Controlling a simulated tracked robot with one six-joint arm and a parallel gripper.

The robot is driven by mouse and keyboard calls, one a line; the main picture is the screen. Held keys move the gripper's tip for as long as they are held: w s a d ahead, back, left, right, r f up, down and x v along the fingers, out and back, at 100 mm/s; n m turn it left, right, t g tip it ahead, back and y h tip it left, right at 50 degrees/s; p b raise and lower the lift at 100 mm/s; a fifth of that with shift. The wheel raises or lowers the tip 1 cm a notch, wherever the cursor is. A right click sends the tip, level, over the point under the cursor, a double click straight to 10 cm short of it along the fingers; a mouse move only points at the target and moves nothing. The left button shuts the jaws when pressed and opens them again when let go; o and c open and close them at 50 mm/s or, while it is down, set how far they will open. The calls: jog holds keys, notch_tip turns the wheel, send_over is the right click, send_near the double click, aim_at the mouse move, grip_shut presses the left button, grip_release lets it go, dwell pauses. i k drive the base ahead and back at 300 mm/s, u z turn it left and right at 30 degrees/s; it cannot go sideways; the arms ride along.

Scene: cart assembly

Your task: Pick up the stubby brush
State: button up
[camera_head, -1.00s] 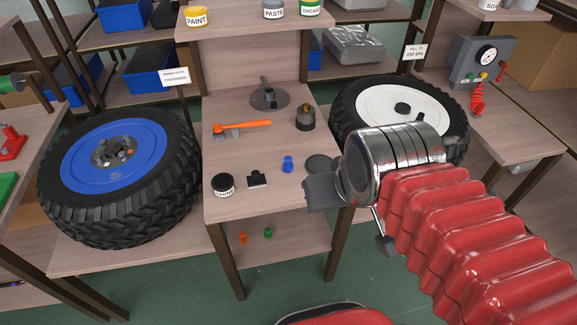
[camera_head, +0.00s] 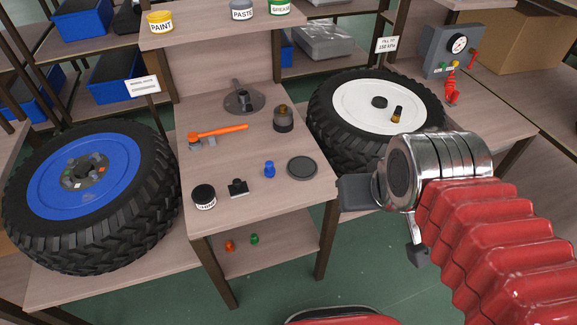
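I cannot tell for certain which item is the stubby brush. A short item with a dark top and amber-brown lower end (camera_head: 397,114) rests on the white wheel hub (camera_head: 355,108) at the right. A small black block with a short upright stub (camera_head: 238,188) sits near the front of the middle table. My gripper (camera_head: 362,193) is at the right, beyond the table's right front corner and in front of the white-hubbed wheel. It touches none of these items that I can see. Its fingers are mostly hidden by its silver housing, so their opening does not show.
The wooden table (camera_head: 255,160) holds an orange-handled tool (camera_head: 217,132), a blue peg (camera_head: 269,169), a black disc (camera_head: 302,167), a labelled black jar (camera_head: 204,197) and a dark canister (camera_head: 283,120). A gauge box (camera_head: 450,48) is at right.

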aim_at(269, 171)
jog(key=z, duration=0.5)
jog(key=k, duration=0.65)
jog(key=u, duration=1.45)
jog(key=i, duration=1)
jog(key=u, duration=0.1)
